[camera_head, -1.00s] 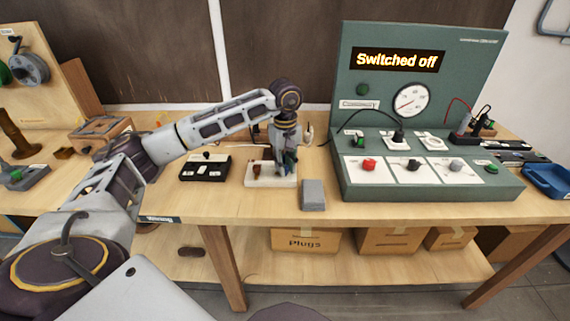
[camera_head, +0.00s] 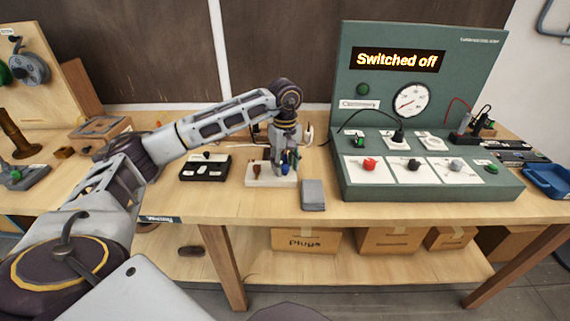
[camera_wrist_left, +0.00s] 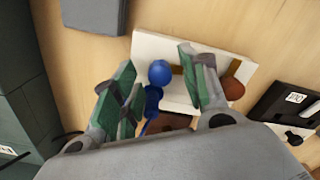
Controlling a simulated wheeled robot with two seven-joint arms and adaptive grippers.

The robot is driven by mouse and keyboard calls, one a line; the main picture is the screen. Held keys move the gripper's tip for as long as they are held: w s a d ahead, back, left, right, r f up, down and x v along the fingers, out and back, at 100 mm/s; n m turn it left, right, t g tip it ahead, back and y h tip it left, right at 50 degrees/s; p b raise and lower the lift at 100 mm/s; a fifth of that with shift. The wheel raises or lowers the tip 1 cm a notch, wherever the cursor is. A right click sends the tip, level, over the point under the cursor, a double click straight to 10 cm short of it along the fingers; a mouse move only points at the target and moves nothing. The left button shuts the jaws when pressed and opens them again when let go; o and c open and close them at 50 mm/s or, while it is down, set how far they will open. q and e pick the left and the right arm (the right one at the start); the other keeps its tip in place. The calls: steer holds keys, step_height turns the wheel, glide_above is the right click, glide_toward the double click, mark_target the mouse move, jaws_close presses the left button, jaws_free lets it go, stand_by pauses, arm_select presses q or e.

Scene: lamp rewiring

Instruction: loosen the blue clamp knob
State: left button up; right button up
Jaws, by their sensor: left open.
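The blue clamp knob (camera_wrist_left: 160,73) shows in the left wrist view as a round blue head above a white base plate (camera_wrist_left: 146,47). In the head view the knob (camera_head: 285,168) is a small blue spot beside my fingers, over the same white plate (camera_head: 256,181). My left gripper (camera_wrist_left: 160,85) is open, with one green-padded finger on each side of the knob. I see a gap on both sides, wider toward the right finger. A brown rounded part (camera_wrist_left: 233,89) stands beyond the right finger. The right gripper is not in view.
A grey block (camera_head: 313,195) lies right of the plate, and a black switch box (camera_head: 205,167) lies to its left. The green test console (camera_head: 430,185) reads "Switched off" and stands close on the right. Bare tabletop shows in front of the plate.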

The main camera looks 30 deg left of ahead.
mark_target(285, 166)
arm_select(q)
step_height(285, 166, up, 12)
stand_by(1.0)
stand_by(0.3)
